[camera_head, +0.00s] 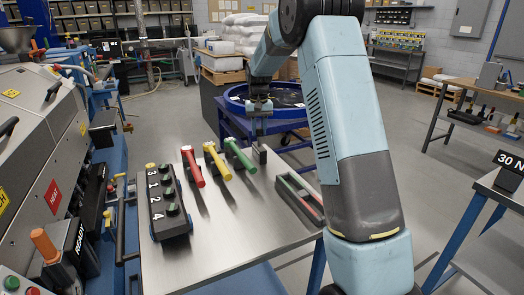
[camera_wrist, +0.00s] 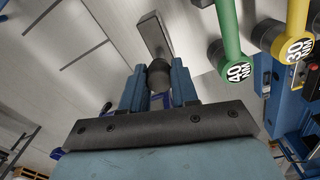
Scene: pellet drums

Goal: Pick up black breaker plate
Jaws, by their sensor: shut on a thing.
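My gripper (camera_head: 259,108) is above the far right edge of the metal table. In the wrist view, its two blue fingers (camera_wrist: 157,88) are shut on a dark rounded piece (camera_wrist: 159,74). A flat grey bar (camera_wrist: 154,36) shows just beyond that piece and seems joined to it. In the head view, a dark grey block (camera_head: 262,153) shows below the fingers, beside the green-handled tool (camera_head: 239,156). I cannot make out a black breaker plate for certain. The held piece is partly hidden by the fingers.
Red (camera_head: 192,166) and yellow (camera_head: 216,161) tools stand left of the green one. A numbered black button box (camera_head: 168,203) and a long tray (camera_head: 299,198) share the metal table (camera_head: 230,245). A blue round-rimmed stand (camera_head: 234,104) is behind my gripper. The table's front is clear.

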